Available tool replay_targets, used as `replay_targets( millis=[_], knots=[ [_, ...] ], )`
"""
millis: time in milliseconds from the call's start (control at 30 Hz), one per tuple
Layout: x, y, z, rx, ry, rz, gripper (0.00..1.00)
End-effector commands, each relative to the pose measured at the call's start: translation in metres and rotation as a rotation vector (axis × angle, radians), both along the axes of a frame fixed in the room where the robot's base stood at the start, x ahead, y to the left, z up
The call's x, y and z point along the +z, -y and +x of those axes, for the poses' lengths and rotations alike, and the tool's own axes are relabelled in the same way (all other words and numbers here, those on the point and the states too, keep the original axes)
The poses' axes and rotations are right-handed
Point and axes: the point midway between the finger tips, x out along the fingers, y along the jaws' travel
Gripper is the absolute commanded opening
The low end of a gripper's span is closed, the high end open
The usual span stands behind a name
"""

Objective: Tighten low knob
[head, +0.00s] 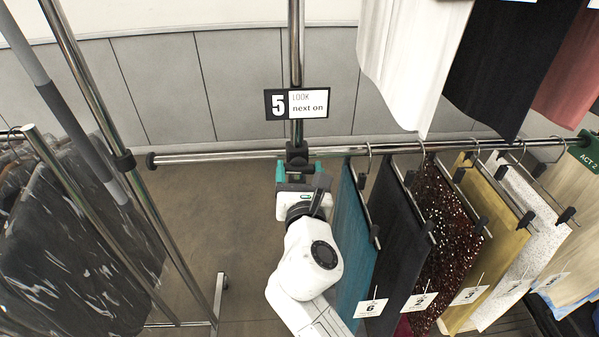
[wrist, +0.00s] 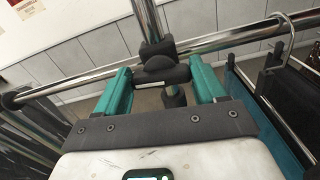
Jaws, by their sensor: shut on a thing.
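A black clamp (head: 297,150) joins the upright chrome post to the low horizontal rail. Its low knob (wrist: 164,73) shows in the wrist view as a dark rounded piece, between the two teal fingers. My gripper (head: 298,172) is at the clamp in the head view, its fingers pointing at the rail. In the wrist view my gripper (wrist: 161,80) is shut on the low knob, with one finger at each side. The fingers' exact contact with the knob is partly hidden. In the head view the knob is mostly hidden behind my gripper.
The rail (head: 218,157) runs left and right of the clamp. Several garments on hangers, including a teal one (head: 350,220), hang close right of my arm. A sign (head: 297,104) is on the post above. A rack with dark clothes (head: 75,240) stands left. Floor between is clear.

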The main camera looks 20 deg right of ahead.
Motion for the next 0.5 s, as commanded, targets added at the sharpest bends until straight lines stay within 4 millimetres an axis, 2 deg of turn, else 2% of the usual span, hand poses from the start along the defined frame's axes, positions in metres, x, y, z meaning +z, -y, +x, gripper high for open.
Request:
replay_targets(
  millis=[500],
  knots=[
    [-0.0016, 0.0008, -0.0005, 0.002, 0.143, 0.435, 0.4]
  ],
)
